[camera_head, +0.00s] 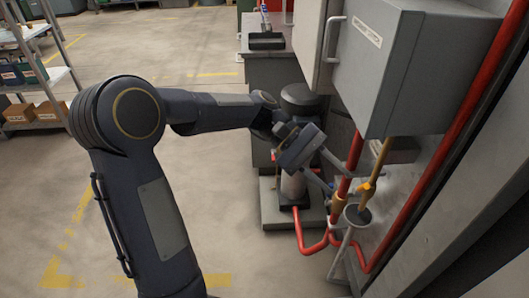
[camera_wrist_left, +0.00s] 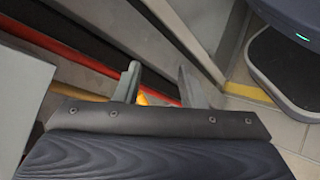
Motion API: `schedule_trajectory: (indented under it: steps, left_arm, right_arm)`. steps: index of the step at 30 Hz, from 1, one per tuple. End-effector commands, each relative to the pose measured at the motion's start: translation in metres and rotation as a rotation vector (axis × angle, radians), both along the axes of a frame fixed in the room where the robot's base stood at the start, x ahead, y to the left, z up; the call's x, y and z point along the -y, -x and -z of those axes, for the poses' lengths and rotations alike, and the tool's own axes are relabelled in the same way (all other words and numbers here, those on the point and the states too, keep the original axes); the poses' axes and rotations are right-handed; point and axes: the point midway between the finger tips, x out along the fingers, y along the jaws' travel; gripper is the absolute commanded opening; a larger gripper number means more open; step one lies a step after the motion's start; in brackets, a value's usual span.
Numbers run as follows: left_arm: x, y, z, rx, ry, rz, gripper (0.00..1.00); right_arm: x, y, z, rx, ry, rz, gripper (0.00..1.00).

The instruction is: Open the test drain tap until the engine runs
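Brass-yellow drain fittings sit on the red pipework under the grey cabinet: a vertical yellow pipe piece (camera_head: 370,188) above a grey funnel (camera_head: 357,214), and a yellow fitting (camera_head: 337,208) just left of it. My left gripper (camera_head: 337,181) reaches in from the left, its two fingers apart, close in front of these fittings. In the left wrist view the fingers (camera_wrist_left: 160,86) stand apart, with a small bright yellow part (camera_wrist_left: 143,99) showing between them near the finger bases. I cannot tell whether they touch it. The tap handle is not clearly distinguishable. My right gripper is not in view.
The grey cabinet (camera_head: 405,70) overhangs the pipes at the right. Red pipes (camera_head: 310,240) run low and up the wall. A dark-topped machine (camera_head: 299,98) stands on a pale plinth (camera_head: 275,215) behind my gripper. Shelving (camera_head: 30,70) is far left; the floor between is clear.

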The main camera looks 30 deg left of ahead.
Motion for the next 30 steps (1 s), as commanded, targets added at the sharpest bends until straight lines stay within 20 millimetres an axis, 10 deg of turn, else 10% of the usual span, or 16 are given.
schedule_trajectory:
  steps: [30]
  left_arm:
    - [-0.055,0.149,-0.112,0.599,-0.647,0.065,0.37]
  right_arm:
    - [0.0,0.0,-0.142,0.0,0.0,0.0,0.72]
